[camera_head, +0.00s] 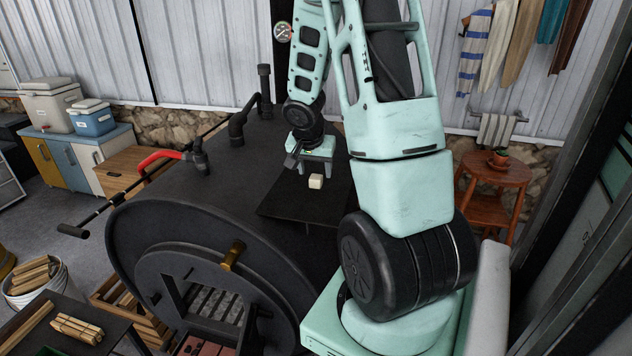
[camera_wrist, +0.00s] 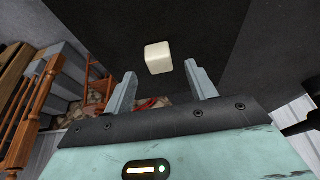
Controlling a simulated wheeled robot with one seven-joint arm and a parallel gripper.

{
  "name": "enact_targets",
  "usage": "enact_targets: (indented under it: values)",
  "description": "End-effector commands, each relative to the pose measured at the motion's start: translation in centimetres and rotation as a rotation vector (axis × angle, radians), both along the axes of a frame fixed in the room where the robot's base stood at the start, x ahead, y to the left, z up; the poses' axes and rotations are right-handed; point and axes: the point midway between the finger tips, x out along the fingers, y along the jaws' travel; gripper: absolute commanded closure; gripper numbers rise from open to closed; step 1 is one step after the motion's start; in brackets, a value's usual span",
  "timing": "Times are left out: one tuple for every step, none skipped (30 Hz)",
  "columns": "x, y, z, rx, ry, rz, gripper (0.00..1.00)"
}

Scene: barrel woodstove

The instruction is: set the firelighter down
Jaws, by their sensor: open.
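The firelighter (camera_head: 316,181) is a small cream-white block. It sits on the dark flat plate (camera_head: 282,204) on top of the black barrel stove (camera_head: 174,208). My gripper (camera_head: 315,170) is just behind the block in the head view. In the wrist view the firelighter (camera_wrist: 158,57) lies beyond the tips of my two fingers (camera_wrist: 161,80), roughly centred between them. The fingers are spread apart with nothing between them, and the block appears clear of both.
A red-handled valve (camera_head: 160,158) and black pipes (camera_head: 238,124) rise from the stove top. A wooden stool (camera_head: 492,176) with a potted plant stands at right. A bucket of kindling (camera_head: 34,282) is at lower left. The plate around the block is clear.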

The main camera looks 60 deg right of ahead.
Motion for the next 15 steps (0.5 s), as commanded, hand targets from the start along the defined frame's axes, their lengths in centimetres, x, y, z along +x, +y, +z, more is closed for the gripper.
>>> enact_targets:
  values:
    - [0.0, -0.1, -0.8, 0.002, 0.003, 0.002, 0.44]
    - [0.0, -0.3, -1.2, 0.002, 0.004, 0.002, 0.44]
    - [0.2, -0.5, -1.8, 0.001, 0.003, 0.002, 0.44]
    - [0.2, -0.6, -2.0, 0.001, 0.001, 0.003, 0.44]
    - [0.3, -0.8, -2.3, 0.001, 0.001, 0.002, 0.44]
    - [0.3, -0.9, -2.5, 0.000, 0.001, 0.001, 0.44]
    - [0.3, -1.0, -2.6, 0.000, 0.001, 0.001, 0.44]
    - [0.3, -1.0, -2.7, 0.000, 0.000, 0.001, 0.44]
    - [0.3, -1.0, -2.7, 0.000, 0.000, 0.000, 0.44]
    - [0.3, -1.0, -2.7, -0.001, 0.000, 0.000, 0.44]
    - [0.3, -1.0, -2.7, -0.001, -0.001, 0.000, 0.44]
    - [0.3, -1.0, -2.7, -0.001, -0.001, 0.000, 0.44]
    - [0.3, -1.0, -2.7, -0.001, -0.001, 0.000, 0.44]
    - [0.3, -1.0, -2.7, -0.001, -0.001, 0.000, 0.44]
    - [0.3, -1.0, -2.7, -0.001, -0.001, 0.000, 0.49]
